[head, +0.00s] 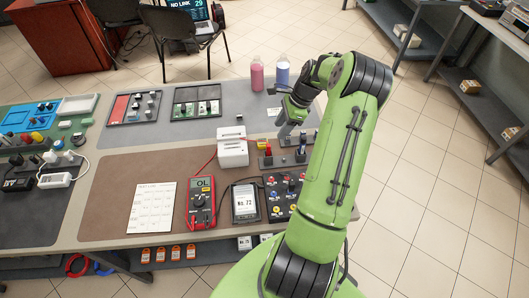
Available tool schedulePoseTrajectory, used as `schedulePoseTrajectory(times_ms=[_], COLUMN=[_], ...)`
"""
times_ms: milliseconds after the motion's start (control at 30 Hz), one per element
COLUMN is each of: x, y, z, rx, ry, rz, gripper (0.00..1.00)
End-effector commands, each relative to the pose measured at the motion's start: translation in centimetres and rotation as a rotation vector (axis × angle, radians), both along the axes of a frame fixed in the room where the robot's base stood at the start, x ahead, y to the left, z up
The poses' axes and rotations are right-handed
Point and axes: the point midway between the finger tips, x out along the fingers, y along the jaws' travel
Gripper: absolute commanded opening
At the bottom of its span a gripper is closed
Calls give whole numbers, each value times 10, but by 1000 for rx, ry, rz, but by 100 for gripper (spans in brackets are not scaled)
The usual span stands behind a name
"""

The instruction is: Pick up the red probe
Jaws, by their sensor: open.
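A red multimeter (202,198) lies on the brown mat, and a red lead (207,163) runs up from it toward a white box (232,148). A small red and yellow piece (265,148) stands on a dark base right of the white box. It may be the red probe, but it is too small to be sure. My gripper (283,131) is open, pointing down above and slightly right of this piece, apart from it as far as I can tell. My green arm comes in from the lower right and hides part of the table's right end.
A dark panel with coloured knobs (284,194) and a grey display device (245,202) sit in front of the bases. A pink bottle (257,75) and a blue bottle (282,73) stand behind. A white sheet (152,207) lies left of the meter. Floor right of the table is clear.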

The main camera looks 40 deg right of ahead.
Motion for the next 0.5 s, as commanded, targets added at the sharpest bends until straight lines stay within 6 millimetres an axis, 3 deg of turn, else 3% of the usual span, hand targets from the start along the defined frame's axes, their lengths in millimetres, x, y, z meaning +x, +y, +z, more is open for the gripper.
schedulePoseTrajectory(times_ms=[133, 367, 500], x=[7, 13, 16], y=[13, 22, 31], z=[-36, -63, -89], rx=[3, 1, 2], ry=[3, 2, 3], rz=[3, 3, 5], gripper=[47, 47, 47])
